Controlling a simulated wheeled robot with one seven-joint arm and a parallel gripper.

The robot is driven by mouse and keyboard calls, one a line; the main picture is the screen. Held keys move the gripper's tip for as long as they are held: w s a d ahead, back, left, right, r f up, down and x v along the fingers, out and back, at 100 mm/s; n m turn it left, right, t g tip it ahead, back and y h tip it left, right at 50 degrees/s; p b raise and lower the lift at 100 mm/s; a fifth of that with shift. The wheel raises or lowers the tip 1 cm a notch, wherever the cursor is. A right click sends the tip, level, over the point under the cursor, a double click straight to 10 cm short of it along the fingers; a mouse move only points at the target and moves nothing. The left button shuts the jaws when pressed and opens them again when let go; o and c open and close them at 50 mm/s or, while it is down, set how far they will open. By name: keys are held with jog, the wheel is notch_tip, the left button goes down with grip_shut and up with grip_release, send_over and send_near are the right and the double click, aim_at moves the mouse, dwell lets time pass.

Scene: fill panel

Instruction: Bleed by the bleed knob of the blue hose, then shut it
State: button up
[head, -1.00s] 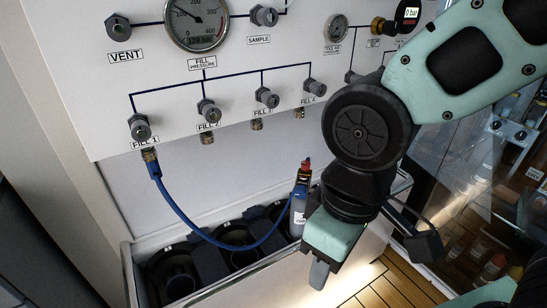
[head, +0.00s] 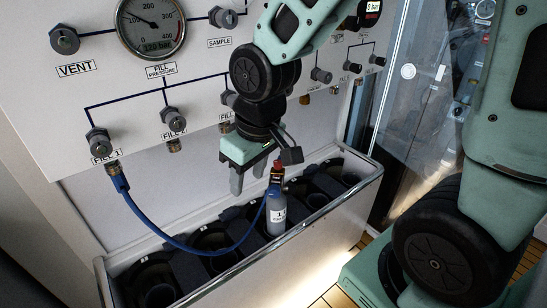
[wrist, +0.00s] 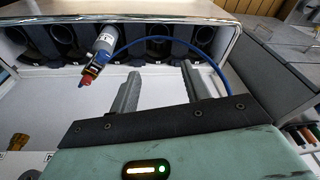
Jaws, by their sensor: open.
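The blue hose (head: 155,235) runs from the FILL 1 outlet down across the trough and up to a grey bottle (head: 276,216) with a blue and red top. The small red knob (head: 277,165) is on top of the bottle fitting; it also shows in the wrist view (wrist: 86,83). My gripper (head: 252,182) is open and empty, fingers pointing down, just left of the bottle top and apart from it. In the wrist view my two fingers (wrist: 158,85) are spread, with the hose passing behind them. The FILL 1 valve (head: 99,142) is on the panel.
The white fill panel (head: 195,75) with gauge and knobs stands close behind my arm. The trough's metal front rim (head: 240,268) runs below the bottle. Several dark round bottle sockets (head: 208,238) fill the trough. A clear door (head: 425,75) is at the right.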

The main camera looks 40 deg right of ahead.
jog(key=w+d+m+t+p, duration=0.1)
jog(key=w+d+m, duration=0.2)
jog(key=w+d, duration=0.45)
jog(key=m+t+h, duration=0.1)
jog(key=m, duration=0.1)
send_near(278, 162)
jog(key=b+x, duration=0.1)
jog(key=x, duration=0.7)
jog(key=shift+w+f, duration=0.1)
jog(key=shift+f, duration=0.2)
